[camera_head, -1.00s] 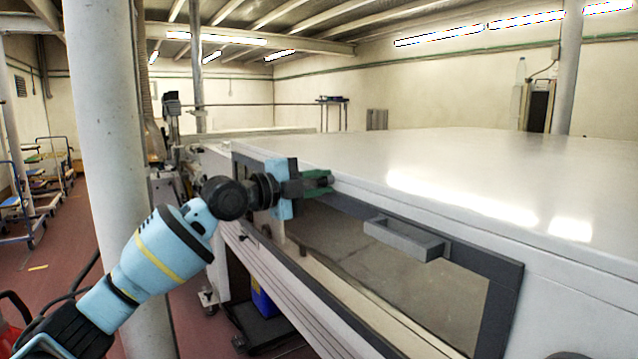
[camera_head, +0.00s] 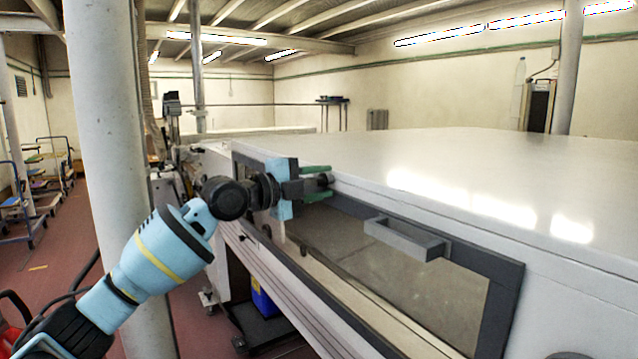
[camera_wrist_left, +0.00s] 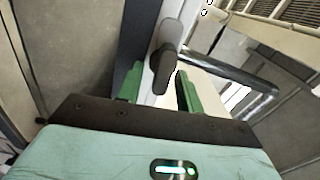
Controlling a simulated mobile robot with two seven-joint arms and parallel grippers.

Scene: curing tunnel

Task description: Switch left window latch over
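The left window latch is a small dark lever (camera_wrist_left: 163,72) on a grey rounded mount in the left wrist view. In the head view a dark bit of it (camera_head: 325,180) shows at the upper left corner of the window frame. My left gripper (camera_head: 317,182) is there with its green fingers spread, one above and one below the latch. In the left wrist view my left gripper (camera_wrist_left: 158,92) has one finger on each side of the lever, with gaps showing.
The long window has a dark frame (camera_head: 505,280) and a grey bar handle (camera_head: 405,238) along its top edge. The tunnel's white top (camera_head: 440,165) is clear. A round column (camera_head: 115,150) stands left, behind my left arm.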

